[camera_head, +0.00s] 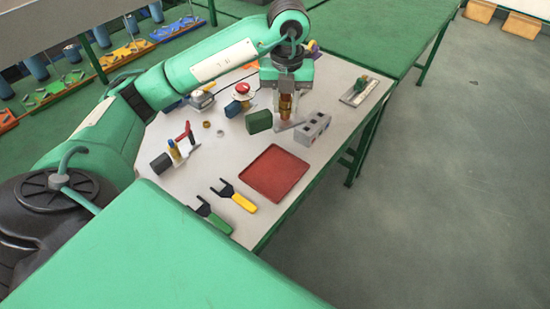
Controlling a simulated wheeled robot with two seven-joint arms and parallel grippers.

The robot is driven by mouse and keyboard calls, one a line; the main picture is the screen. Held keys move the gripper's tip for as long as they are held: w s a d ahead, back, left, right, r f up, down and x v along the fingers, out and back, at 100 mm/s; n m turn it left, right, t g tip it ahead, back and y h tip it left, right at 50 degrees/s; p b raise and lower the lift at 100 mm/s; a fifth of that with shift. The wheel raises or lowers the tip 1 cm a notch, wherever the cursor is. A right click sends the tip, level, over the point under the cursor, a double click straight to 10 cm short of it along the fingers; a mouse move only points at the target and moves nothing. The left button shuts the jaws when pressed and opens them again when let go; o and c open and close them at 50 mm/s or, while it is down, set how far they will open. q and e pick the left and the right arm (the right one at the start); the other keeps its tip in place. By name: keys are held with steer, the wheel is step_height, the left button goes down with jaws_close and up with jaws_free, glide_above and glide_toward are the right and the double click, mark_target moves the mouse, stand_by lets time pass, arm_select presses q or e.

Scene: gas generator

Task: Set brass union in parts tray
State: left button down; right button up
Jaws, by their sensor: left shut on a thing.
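My left gripper (286,103) reaches in from the left and points down over the back middle of the white table. It is shut on the brass union (286,101), a small brass-coloured upright piece between its fingers. The red parts tray (273,173) lies flat and empty near the table's front right edge. The gripper is behind the tray in the picture, slightly to its right. I cannot tell whether the union touches the table. My right gripper does not show.
A grey block with sockets (313,128) stands just right of the gripper and a dark green block (259,121) just left. Two wrenches, yellow (240,199) and green (214,217), lie left of the tray. A valve with a red handle (185,140) stands further left.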

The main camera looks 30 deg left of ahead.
arm_select(q)
steer(key=shift+f, duration=0.15)
step_height(320, 180, down, 19)
steer(key=shift+r+p, duration=0.1)
steer(key=shift+p, duration=0.45)
steer(key=shift+f, duration=0.55)
steer(key=c, duration=1.3)
jaws_free()
steer(key=shift+c, duration=0.2)
steer(key=shift+o, duration=1.1)
steer(key=shift+r, duration=0.1)
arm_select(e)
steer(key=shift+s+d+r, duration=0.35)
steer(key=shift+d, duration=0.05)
